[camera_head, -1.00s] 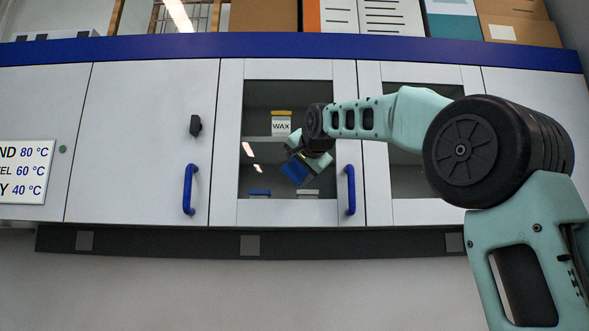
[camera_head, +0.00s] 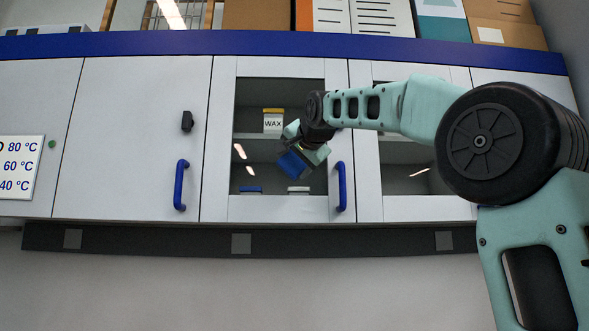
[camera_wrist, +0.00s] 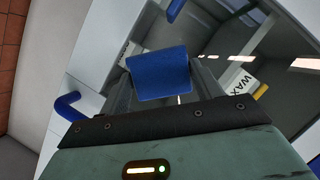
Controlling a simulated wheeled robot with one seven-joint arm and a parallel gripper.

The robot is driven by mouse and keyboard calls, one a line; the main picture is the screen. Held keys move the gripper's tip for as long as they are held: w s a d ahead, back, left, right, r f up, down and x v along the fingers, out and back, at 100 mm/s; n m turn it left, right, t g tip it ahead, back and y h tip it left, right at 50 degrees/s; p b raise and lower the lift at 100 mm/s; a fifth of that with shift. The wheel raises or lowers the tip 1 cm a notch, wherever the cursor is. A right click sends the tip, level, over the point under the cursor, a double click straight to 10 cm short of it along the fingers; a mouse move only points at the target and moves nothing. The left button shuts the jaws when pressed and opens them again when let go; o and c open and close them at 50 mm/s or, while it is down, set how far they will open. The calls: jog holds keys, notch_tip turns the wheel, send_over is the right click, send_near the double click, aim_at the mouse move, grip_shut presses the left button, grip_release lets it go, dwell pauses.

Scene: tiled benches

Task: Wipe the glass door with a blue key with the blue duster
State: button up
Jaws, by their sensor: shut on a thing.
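My gripper (camera_head: 302,158) is shut on the blue duster (camera_head: 291,165), in front of the lower part of a glass door (camera_head: 219,140). In the wrist view the duster (camera_wrist: 160,74) sits between my two fingers (camera_wrist: 163,92), its blue face showing. I cannot tell whether the duster touches the glass. The door has a pale frame, a dark pane and a blue handle (camera_head: 341,186) at its lower right. I cannot make out a blue key on it. My arm reaches in from the right and covers part of the door frame.
Behind the glass stand a WAX jar (camera_head: 273,121) and low blue and white items. A solid door (camera_head: 130,130) with a black knob and blue handle is to the left. A second glass door (camera_head: 420,206) is to the right, partly behind my arm. Boxes stand on top.

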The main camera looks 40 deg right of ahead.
jog(key=shift+s+a, duration=0.5)
jog(key=shift+s, duration=0.15)
jog(key=shift+s+a+b, duration=0.45)
jog(key=shift+s+b, duration=0.05)
jog(key=shift+s, duration=0.15)
jog(key=shift+s+a+b, duration=0.4)
jog(key=shift+s+b, duration=0.05)
jog(key=shift+s, duration=0.15)
